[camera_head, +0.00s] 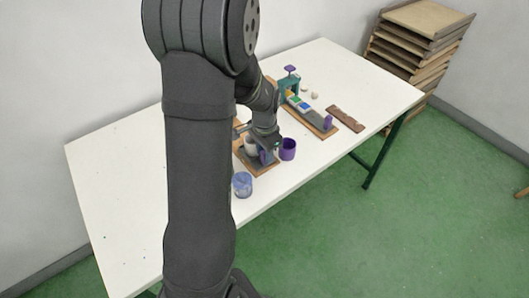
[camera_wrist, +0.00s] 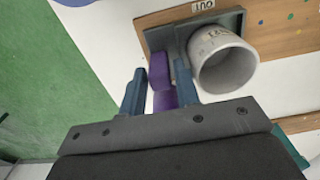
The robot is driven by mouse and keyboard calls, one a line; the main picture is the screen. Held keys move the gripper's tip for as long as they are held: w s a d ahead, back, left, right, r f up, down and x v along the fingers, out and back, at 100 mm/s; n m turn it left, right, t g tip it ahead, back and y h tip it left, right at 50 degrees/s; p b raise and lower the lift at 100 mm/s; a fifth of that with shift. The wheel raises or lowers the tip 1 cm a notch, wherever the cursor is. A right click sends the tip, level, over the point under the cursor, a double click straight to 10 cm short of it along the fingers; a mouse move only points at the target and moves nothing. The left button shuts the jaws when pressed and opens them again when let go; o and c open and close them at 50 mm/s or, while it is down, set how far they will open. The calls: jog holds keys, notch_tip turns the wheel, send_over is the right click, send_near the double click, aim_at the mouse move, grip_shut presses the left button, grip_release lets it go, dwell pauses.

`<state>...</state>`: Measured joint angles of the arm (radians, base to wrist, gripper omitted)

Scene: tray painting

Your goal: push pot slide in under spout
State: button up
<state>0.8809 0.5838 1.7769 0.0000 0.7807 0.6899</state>
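The white pot (camera_wrist: 222,60) stands on the grey slide (camera_wrist: 158,38) beside the "OUT" label in the wrist view. It also shows in the head view (camera_head: 251,146), partly behind my arm. A purple handle (camera_wrist: 160,72) is at the slide's near side. My gripper (camera_wrist: 160,80) has one finger on each side of this purple handle, with narrow gaps seeming to show. In the head view my gripper (camera_head: 270,144) is low over the near board, close to the pot. I cannot make out the spout.
A purple cup (camera_head: 288,149) stands just right of my gripper. A bluish clear cup (camera_head: 242,184) is near the table's front edge. A second board with a teal frame (camera_head: 289,84) and a purple handle (camera_head: 328,122) lies farther back.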

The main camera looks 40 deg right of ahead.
aim_at(247, 135)
jog(key=shift+f, duration=0.3)
grip_shut()
jog(key=w, duration=0.9)
jog(key=shift+w, duration=0.4)
grip_release()
jog(key=shift+s, duration=0.1)
